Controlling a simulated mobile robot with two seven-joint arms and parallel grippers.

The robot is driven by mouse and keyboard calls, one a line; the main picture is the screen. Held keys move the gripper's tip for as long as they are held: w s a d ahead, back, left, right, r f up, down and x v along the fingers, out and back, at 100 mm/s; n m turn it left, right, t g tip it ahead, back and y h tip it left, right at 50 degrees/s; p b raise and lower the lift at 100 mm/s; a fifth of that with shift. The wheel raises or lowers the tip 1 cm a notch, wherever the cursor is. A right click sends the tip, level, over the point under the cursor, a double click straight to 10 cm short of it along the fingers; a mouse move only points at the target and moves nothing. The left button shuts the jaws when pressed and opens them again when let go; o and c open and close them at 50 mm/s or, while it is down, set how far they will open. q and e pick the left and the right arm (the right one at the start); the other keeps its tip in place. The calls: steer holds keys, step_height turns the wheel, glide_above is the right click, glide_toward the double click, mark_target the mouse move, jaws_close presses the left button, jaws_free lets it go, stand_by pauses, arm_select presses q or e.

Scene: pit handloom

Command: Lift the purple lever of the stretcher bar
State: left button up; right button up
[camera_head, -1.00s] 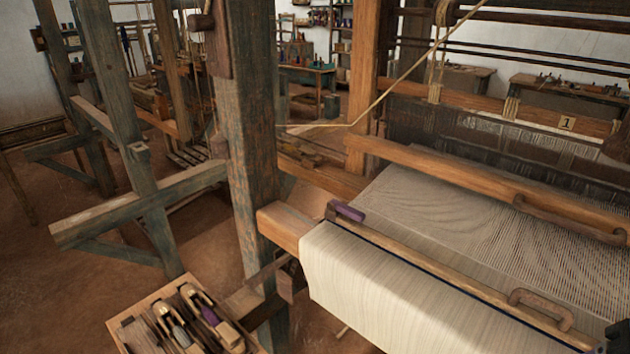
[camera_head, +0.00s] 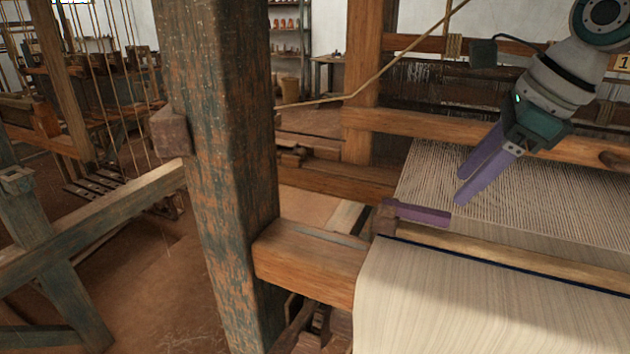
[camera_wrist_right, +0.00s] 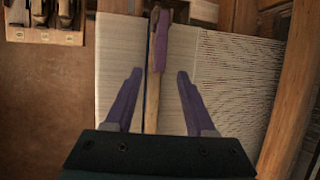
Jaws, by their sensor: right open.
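The purple lever (camera_head: 420,213) lies flat along the left end of the wooden stretcher bar (camera_head: 500,249), beside a brown end block (camera_head: 386,217). The bar lies across the pale cloth (camera_head: 450,300). My right gripper (camera_head: 462,188) has purple fingers and is open and empty, above the warp just beyond the lever. In the right wrist view, the lever (camera_wrist_right: 161,42) lies ahead of the gripper (camera_wrist_right: 160,74), and the bar (camera_wrist_right: 151,110) runs between the two fingers. No contact with the lever shows. My left gripper is not in view.
A thick worn post (camera_head: 215,130) stands left of the cloth, joined to a wooden beam (camera_head: 310,262). A crossbeam (camera_head: 400,122) spans behind the warp, and a thin cord (camera_head: 400,62) slants above it. A tray of shuttles (camera_wrist_right: 45,22) shows in the right wrist view.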

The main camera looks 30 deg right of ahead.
mark_target(436, 213)
steer(key=x, duration=0.7)
jaws_close()
stand_by(0.3)
stand_by(1.0)
